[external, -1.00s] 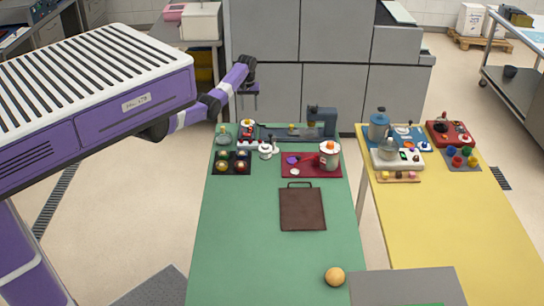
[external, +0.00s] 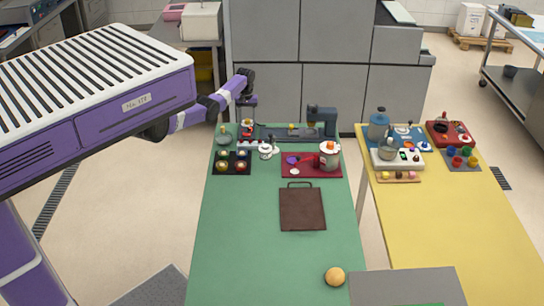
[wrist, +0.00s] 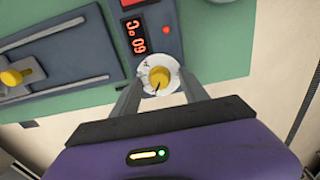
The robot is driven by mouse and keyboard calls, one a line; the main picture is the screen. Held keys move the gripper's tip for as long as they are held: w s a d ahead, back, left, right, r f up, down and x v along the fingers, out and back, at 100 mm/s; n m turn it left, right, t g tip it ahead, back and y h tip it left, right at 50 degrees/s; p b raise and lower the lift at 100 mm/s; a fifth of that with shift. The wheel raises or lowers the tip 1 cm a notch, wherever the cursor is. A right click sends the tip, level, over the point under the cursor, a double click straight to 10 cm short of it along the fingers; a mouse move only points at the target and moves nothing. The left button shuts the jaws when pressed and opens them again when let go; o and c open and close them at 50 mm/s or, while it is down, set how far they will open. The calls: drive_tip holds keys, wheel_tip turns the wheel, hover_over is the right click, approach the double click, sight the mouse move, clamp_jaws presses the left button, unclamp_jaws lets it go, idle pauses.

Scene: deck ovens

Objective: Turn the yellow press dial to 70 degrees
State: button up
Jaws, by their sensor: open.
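The yellow press dial (wrist: 158,75) sits on a round white scale at the end of a dark panel in the wrist view. A dark pointer mark shows on the knob. A red digital display (wrist: 135,37) is beside it; its characters look inverted, seemingly reading 60 with a degree C sign. My gripper (wrist: 158,84) is open, with one finger on each side of the dial; whether either finger touches the knob cannot be told. In the external view, my gripper (external: 247,117) is low over the far left part of the green table, largely covering the dial.
A grey slide unit (external: 290,133) with another yellow knob (wrist: 18,76) stands beside the dial. The green table (external: 235,240) also holds a dark tray of round items (external: 231,153), a red board (external: 290,172) and a brown board (external: 302,209). Grey cabinets (external: 292,92) stand behind.

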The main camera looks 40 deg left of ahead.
clamp_jaws()
drive_tip(key=m, duration=0.3)
drive_tip(key=shift+m, duration=0.4)
drive_tip(key=shift+m+p, duration=0.4)
drive_tip(key=shift+m, duration=1.5)
unclamp_jaws()
